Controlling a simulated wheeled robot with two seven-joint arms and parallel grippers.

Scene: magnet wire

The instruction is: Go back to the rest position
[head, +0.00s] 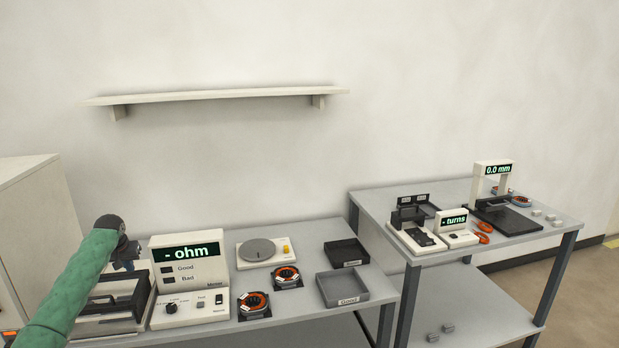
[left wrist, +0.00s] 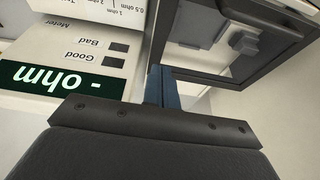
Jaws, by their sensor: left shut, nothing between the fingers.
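My left arm comes in from the left in the head view, in a green sleeve. My left gripper (head: 126,265) is above the left end of the near table, just left of the ohm meter (head: 188,260). In the left wrist view its fingers (left wrist: 158,88) are together with nothing between them. The meter's display, reading "- ohm", shows beside the gripper there too (left wrist: 62,85). A dark-framed box (head: 108,307) stands below the gripper in the head view. My right gripper is in neither view.
On the near table are a turntable device (head: 259,251), two coil parts (head: 254,303) (head: 287,276) and two dark trays (head: 346,252) (head: 342,288). The right table (head: 470,205) holds a turns counter (head: 455,226) and a 0.0 mm gauge (head: 493,175). A bare wall shelf (head: 215,95) hangs above.

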